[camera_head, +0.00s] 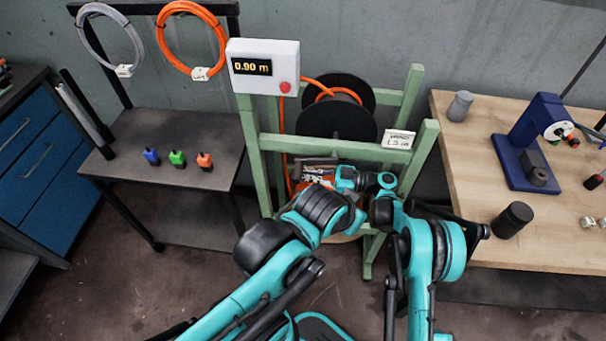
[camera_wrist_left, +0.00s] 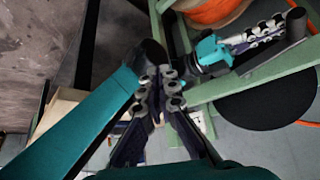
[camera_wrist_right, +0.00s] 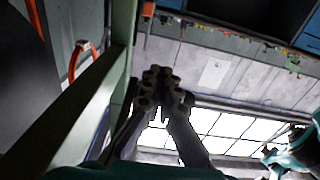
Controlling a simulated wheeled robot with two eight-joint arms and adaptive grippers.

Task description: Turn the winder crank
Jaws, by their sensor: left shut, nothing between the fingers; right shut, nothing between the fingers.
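The winder is a green frame (camera_head: 345,148) holding a black reel (camera_head: 335,122) with orange cable. Its counter box (camera_head: 264,68) reads 0.90 m. A black cylinder like the crank handle (camera_wrist_left: 297,23) shows in the left wrist view, close to the fingertips of my right gripper (camera_wrist_left: 268,32); contact cannot be told. My left gripper (camera_wrist_left: 168,85) is shut and empty, apart from the handle. My right gripper also shows in its own wrist view (camera_wrist_right: 163,82), shut and empty beside a green beam (camera_wrist_right: 85,95). In the head view my arms cover the fingertips and most of the crank area.
A dark shelf (camera_head: 165,128) on the left holds blue, green and orange pieces, with grey (camera_head: 108,35) and orange (camera_head: 190,40) coils hung above. A wooden bench (camera_head: 470,165) on the right carries a blue press (camera_head: 535,130) and a dark cylinder (camera_head: 512,220). My arms are close together.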

